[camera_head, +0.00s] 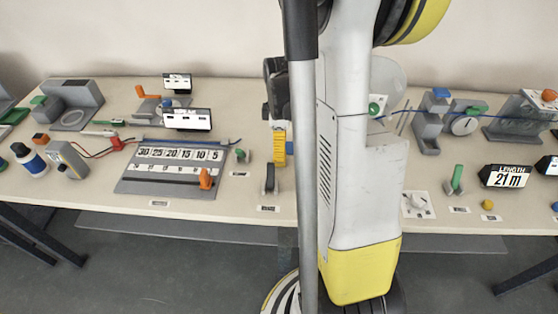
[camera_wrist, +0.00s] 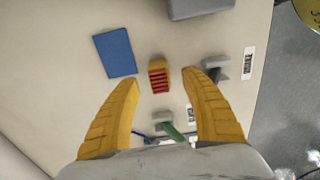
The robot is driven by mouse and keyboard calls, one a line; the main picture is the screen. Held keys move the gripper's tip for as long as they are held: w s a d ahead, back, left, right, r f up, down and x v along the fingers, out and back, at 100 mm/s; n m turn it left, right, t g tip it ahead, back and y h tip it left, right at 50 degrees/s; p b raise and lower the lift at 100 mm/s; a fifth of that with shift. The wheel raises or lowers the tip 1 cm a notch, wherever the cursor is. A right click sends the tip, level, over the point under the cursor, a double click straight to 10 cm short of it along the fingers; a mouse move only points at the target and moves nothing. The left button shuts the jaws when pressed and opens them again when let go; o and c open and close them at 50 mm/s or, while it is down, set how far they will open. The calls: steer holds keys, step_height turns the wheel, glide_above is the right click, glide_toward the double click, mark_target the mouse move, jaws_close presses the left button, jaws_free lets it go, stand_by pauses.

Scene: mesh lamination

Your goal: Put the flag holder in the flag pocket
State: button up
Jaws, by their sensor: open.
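In the wrist view, a small block with a yellow end and red and black stripes (camera_wrist: 158,78) lies between the tips of my gripper (camera_wrist: 160,80). The yellow-orange fingers are open, one on each side of the block, and hold nothing. I cannot tell their height above it. A flat blue rectangle (camera_wrist: 115,55) lies on the table just to the left of the block. I cannot tell for sure which of these is the flag holder or the flag pocket.
In the wrist view, a grey box (camera_wrist: 200,8) stands above, a grey lever mount (camera_wrist: 216,68) beside the right finger, and a green lever (camera_wrist: 172,130) between the fingers.

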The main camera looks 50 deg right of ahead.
step_height(320, 180, down, 4)
steer(key=shift+w+r+b, duration=0.1)
steer(key=shift+w+b, duration=0.05)
steer(key=shift+b, duration=0.55)
steer(key=shift+r, duration=0.1)
jaws_close()
